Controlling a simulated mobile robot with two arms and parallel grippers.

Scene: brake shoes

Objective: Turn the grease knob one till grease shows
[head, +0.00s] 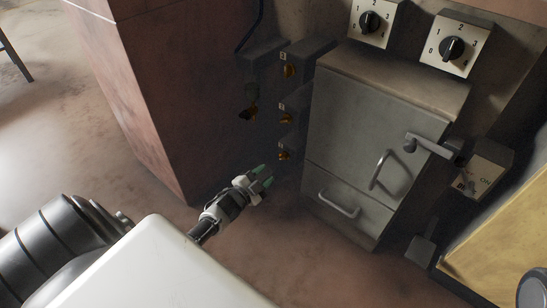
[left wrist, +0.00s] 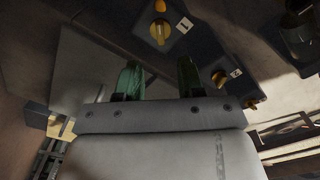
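Three yellow knobs sit on dark boxes in a column beside the grey cabinet. The lowest knob in the head view (head: 284,155) appears to be knob one; the left wrist view shows the knob by label 1 (left wrist: 160,30) at the top. The knob by label 2 (left wrist: 219,77) is to its lower right. My left gripper (head: 264,176) is just below and left of the lowest knob, apart from it. Its green fingers (left wrist: 159,80) are spread with nothing between them. A dark spout-like part (head: 248,112) hangs left of the knobs; I cannot make out grease. My right gripper is out of view.
A grey cabinet (head: 355,125) with handles stands right of the knobs. A reddish-brown block (head: 165,90) stands on the left. Two dials (head: 370,22) (head: 452,48) are above the cabinet, and an ON switch box (head: 484,170) is at the right. Floor between is clear.

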